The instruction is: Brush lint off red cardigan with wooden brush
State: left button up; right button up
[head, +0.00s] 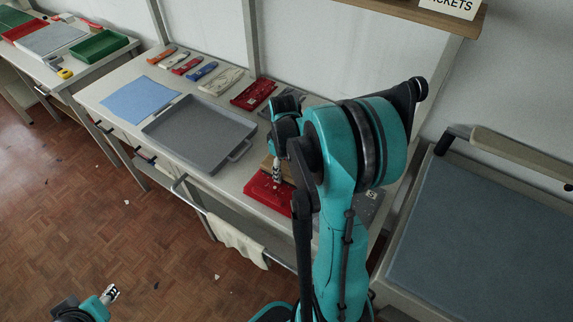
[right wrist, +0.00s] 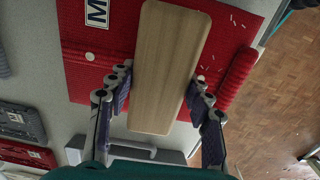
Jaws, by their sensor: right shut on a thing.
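The red cardigan (head: 266,194) lies folded on the table by its front edge, partly hidden by my right arm in the head view. In the right wrist view the cardigan (right wrist: 90,72) shows a white M label, a rolled red edge at right and small white lint bits (right wrist: 236,20) near its upper right. My right gripper (right wrist: 159,92) is shut on the wooden brush (right wrist: 172,55), which lies lengthwise between its fingers over the cardigan. I cannot tell whether the brush touches the cloth. My left gripper (head: 98,302) is low over the floor at bottom left, its fingers unclear.
A grey tray (head: 200,136) and a blue cloth (head: 140,99) lie left of the cardigan. Several folded garments line the table's back, including a red one (head: 253,95). A cream cloth (head: 236,241) hangs on the front rail. A grey-topped stand (head: 490,245) is at right.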

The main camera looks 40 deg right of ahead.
aim_at(277, 185)
jog(key=shift+s+a+f, duration=0.1)
jog(key=shift+s+a, duration=0.1)
jog(key=shift+a, duration=0.3)
jog(key=shift+s+a, duration=0.15)
jog(key=shift+a, duration=0.35)
jog(key=shift+s+a, duration=0.15)
jog(key=shift+a, duration=0.4)
jog(key=shift+s+a, duration=0.15)
jog(key=shift+a, duration=0.35)
jog(key=shift+w+d, duration=0.3)
jog(key=shift+d, duration=0.65)
jog(key=shift+w+d, duration=0.2)
jog(key=shift+d, duration=0.4)
jog(key=shift+w+d, duration=0.2)
jog(key=shift+d, duration=0.35)
jog(key=shift+w+d+b, duration=0.25)
jog(key=shift+d+b, duration=0.05)
jog(key=shift+d, duration=0.55)
jog(key=shift+w+d, duration=0.2)
jog(key=shift+d, duration=0.4)
jog(key=shift+w+d, duration=0.2)
jog(key=shift+d, duration=0.4)
jog(key=shift+w+d, duration=0.25)
jog(key=shift+d, duration=0.65)
jog(key=shift+w+d, duration=0.35)
jog(key=shift+d, duration=0.7)
jog(key=shift+w+d, duration=0.35)
jog(key=shift+d, duration=0.65)
jog(key=shift+w+d, duration=0.35)
jog(key=shift+d, duration=0.7)
